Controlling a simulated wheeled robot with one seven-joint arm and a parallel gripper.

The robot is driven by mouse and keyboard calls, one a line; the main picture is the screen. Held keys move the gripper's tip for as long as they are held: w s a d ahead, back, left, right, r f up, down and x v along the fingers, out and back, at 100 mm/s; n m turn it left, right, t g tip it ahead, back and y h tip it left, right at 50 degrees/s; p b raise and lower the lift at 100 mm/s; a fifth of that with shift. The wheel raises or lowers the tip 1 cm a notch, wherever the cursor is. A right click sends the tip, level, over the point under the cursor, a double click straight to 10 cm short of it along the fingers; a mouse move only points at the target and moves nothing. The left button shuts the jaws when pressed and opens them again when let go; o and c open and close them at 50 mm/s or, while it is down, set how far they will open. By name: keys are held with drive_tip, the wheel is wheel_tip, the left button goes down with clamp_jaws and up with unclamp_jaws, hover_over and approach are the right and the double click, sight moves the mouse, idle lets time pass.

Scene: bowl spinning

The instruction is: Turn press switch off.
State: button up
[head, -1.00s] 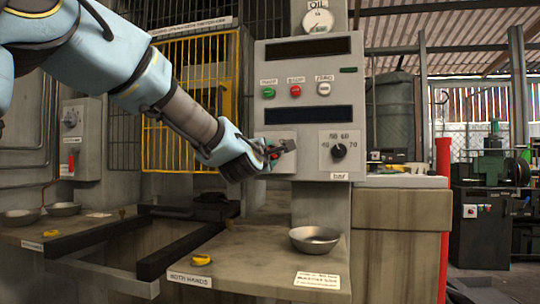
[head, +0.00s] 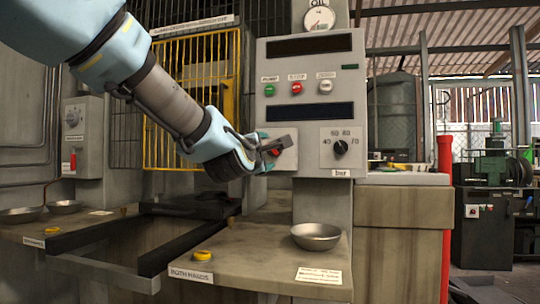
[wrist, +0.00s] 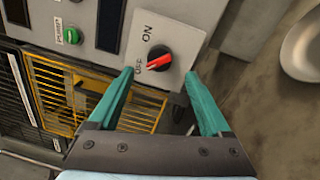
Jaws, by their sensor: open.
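The press switch (wrist: 159,61) is a round black knob with a red grip on a pale plate (wrist: 170,35) marked ON and OFF. In the wrist view the red grip slants, one end near the OFF label. The fingertips appear near the plate's lower edge. I cannot tell whether they touch the knob.
The grey control panel (head: 340,75) carries coloured buttons and a black dial (head: 340,148). A yellow cage (head: 190,100) lies behind my arm.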

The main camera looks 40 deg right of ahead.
drive_tip(key=v, duration=0.5)
drive_tip(key=shift+b, duration=0.3)
drive_tip(key=shift+a, duration=0.1)
